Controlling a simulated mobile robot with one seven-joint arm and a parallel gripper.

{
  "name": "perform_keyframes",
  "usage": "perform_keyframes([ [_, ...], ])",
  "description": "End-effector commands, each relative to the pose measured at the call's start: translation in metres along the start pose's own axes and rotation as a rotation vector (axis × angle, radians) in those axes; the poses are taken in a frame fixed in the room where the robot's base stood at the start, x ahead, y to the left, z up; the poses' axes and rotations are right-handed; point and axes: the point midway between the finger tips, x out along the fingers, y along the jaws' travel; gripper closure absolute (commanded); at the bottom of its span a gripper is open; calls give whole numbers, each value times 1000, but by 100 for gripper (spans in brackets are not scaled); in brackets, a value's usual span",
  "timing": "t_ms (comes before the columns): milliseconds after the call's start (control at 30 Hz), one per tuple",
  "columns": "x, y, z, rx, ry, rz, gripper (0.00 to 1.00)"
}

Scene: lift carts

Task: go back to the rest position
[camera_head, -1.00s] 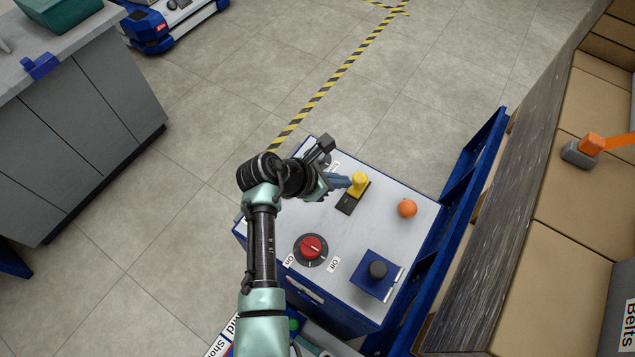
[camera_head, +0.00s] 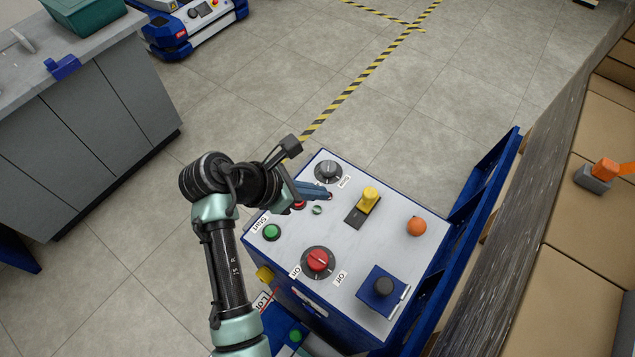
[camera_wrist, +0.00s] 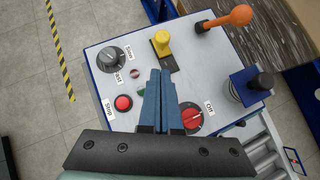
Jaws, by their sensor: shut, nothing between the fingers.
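My gripper (camera_head: 317,190) is shut and empty, with its blue fingers over the left part of the control panel (camera_head: 348,250). In the wrist view the closed fingers (camera_wrist: 159,80) point at the panel and cover part of it. The panel bears a grey dial (camera_head: 327,171), a yellow lever (camera_head: 369,199), an orange ball knob (camera_head: 416,226), a red on/off switch (camera_head: 318,260), a green start button (camera_head: 271,232) and a dark knob on a blue base (camera_head: 383,286). The red stop button (camera_wrist: 123,103) shows left of the fingers in the wrist view and is partly hidden in the head view.
A grey counter (camera_head: 110,95) with a green bin (camera_head: 85,12) stands at the left. A blue and white cart (camera_head: 195,22) is at the top. Cardboard boxes (camera_head: 560,240) lie at the right beyond a blue rail (camera_head: 480,200). Open floor lies between the counter and the panel.

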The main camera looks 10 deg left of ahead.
Motion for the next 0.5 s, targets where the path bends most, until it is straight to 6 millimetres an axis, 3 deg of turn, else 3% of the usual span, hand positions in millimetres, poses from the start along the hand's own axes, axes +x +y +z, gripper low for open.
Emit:
perform_keyframes([
  [333, -1, 4, 6, 41, 1, 22, 100],
  [433, -8, 19, 28, 191, 9, 101, 100],
  [500, -19, 34, 54, 367, 21, 199, 100],
])
